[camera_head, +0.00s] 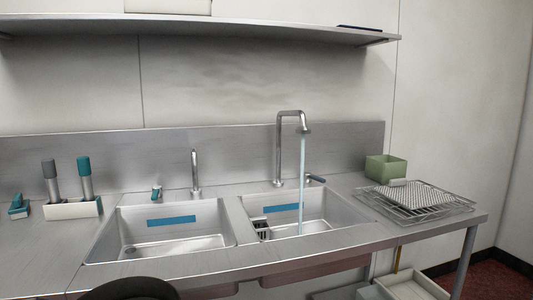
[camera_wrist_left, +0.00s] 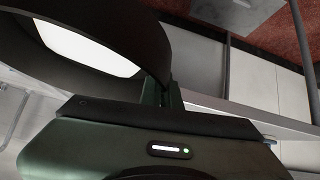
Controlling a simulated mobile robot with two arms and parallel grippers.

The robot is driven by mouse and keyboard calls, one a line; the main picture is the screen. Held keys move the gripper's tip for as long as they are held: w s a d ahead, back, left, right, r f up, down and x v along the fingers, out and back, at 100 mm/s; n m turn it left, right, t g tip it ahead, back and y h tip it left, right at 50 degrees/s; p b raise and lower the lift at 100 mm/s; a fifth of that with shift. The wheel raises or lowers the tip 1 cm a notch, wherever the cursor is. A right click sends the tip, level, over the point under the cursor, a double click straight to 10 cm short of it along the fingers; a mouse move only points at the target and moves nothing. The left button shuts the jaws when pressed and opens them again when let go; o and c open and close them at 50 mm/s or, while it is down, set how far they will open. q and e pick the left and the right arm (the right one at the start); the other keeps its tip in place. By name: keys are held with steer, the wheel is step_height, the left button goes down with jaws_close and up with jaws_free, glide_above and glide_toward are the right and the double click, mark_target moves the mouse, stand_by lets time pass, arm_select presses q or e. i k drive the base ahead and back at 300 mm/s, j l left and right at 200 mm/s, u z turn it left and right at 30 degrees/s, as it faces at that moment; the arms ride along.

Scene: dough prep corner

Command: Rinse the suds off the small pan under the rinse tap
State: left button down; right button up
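The rinse tap (camera_head: 280,150) is the tall bent one behind the right basin (camera_head: 340,219), and a stream of water (camera_head: 302,185) falls from it into that basin. The small pan (camera_wrist_left: 120,35) shows in the left wrist view as a dark curved wall around a bright white area; whether that white is suds I cannot tell. A dark rounded edge (camera_head: 130,287) at the bottom of the head view looks like the same pan, left of the water and in front of the counter. My left gripper (camera_wrist_left: 170,98) appears shut on the pan. My right gripper is not in view.
The left basin (camera_head: 100,245) has a shorter tap (camera_head: 195,172). A holder (camera_head: 72,209) with two bottles stands at left. A wire rack (camera_head: 440,216) with a mesh-like sheet and a green box (camera_head: 385,167) are at right. A shelf (camera_head: 200,27) hangs above.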

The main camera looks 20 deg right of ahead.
mark_target(308, 177)
steer(key=i+l+z, duration=0.2)
steer(key=i+z, duration=0.6)
steer(key=i, duration=0.15)
steer(key=i+j+z, duration=0.1)
steer(key=i+z, duration=0.3)
steer(key=i, duration=0.1)
